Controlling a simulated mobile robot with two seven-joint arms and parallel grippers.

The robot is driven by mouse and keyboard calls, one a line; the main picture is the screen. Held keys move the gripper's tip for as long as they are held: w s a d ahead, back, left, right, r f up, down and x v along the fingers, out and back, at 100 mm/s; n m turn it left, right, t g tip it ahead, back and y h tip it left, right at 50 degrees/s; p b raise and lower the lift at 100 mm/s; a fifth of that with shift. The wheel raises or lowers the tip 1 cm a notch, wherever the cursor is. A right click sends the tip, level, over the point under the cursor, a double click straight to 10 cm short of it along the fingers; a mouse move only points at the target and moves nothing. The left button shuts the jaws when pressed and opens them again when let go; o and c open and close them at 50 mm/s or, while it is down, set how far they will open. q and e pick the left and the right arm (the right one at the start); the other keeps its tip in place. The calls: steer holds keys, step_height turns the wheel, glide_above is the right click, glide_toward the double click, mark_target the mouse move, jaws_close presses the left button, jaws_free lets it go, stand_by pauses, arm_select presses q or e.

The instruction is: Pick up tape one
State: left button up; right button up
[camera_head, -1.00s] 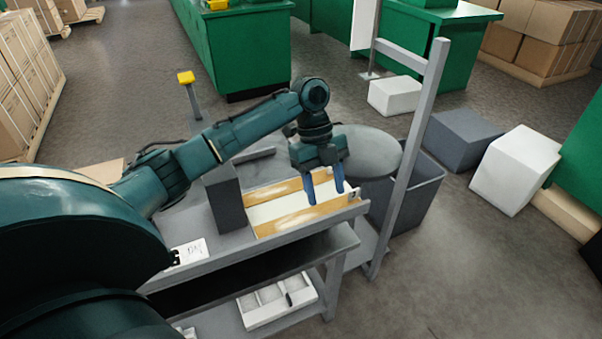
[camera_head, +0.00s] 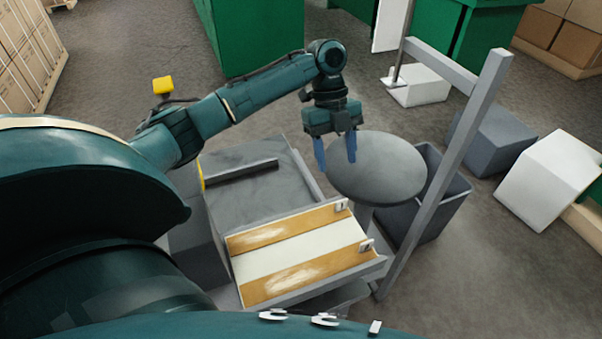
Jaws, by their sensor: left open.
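My left gripper (camera_head: 336,153) is open and empty, with two blue fingers pointing down. It hangs beyond the far edge of a slanted board (camera_head: 295,258), in front of the left side of a round grey top. The board has two orange-brown strips, a far one (camera_head: 285,230) and a near one (camera_head: 305,277), with a pale band between them. Small white tags (camera_head: 367,244) stand at the right ends of the strips. I cannot tell which thing is tape one. My right gripper is not in view.
A grey bin (camera_head: 432,205) and an upright grey post (camera_head: 440,180) are farther right. A grey surface (camera_head: 255,195) with a raised bar lies behind the board. Small white pieces (camera_head: 325,320) show at the bottom.

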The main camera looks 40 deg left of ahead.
arm_select(q)
glide_above(341, 201)
steer(key=w+a, duration=0.1)
steer(key=a, duration=0.1)
step_height(341, 201, down, 5)
steer(key=shift+r, duration=0.2)
steer(key=shift+w+x, duration=0.15)
steer(key=shift+x, duration=1.45)
steer(key=shift+w+x, duration=0.1)
steer(key=shift+x, duration=1.5)
steer(key=shift+a+f, duration=0.1)
steer(key=shift+c, duration=0.5)
steer(key=c, duration=0.9)
